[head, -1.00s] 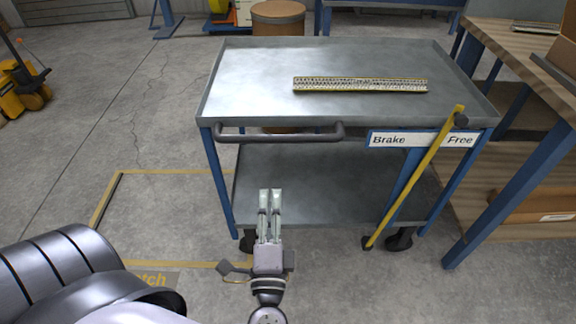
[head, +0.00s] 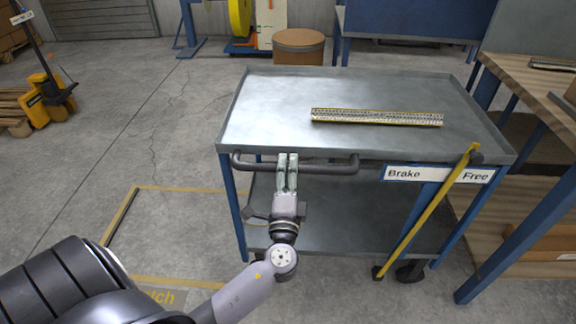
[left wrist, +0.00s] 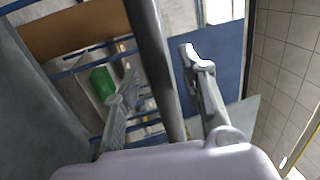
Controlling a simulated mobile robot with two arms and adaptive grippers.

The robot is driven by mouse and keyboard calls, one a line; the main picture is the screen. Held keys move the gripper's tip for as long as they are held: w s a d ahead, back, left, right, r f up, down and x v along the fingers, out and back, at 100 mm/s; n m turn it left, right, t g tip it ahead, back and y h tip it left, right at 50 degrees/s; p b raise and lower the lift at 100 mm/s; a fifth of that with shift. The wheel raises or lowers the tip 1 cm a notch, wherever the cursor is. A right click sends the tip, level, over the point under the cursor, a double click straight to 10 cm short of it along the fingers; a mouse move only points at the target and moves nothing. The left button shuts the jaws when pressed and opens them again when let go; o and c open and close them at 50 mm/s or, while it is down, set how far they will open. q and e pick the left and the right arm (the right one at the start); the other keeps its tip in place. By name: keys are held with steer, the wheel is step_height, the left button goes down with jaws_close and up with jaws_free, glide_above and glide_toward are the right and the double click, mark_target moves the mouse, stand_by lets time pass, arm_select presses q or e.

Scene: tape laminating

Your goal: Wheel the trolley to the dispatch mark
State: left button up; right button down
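The trolley (head: 265,115) is a grey two-shelf cart with blue legs and a dark bar handle (head: 325,167) on its near side. A yellow brake lever (head: 430,208) slants up to the right, its top by the word Free on the label (head: 437,173). The dispatch mark (head: 190,189) is a yellow floor outline at the left, its lettering partly hidden by my arm. My left gripper (head: 288,157) is at the handle. In the left wrist view its fingers (left wrist: 160,65) stand apart with the handle bar (left wrist: 155,60) between them; contact is unclear. My right gripper is not in view.
A patterned yellow-edged strip (head: 377,117) lies on the trolley's top. A wooden-topped bench (head: 530,85) stands close at the right. A yellow pallet truck (head: 48,95) is at the far left, and a brown drum (head: 298,46) stands behind.

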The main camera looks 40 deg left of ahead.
arm_select(q)
steer(key=shift+w+a, duration=0.25)
steer(key=shift+w, duration=0.1)
steer(key=shift+c, duration=0.2)
jaws_close()
stand_by(0.5)
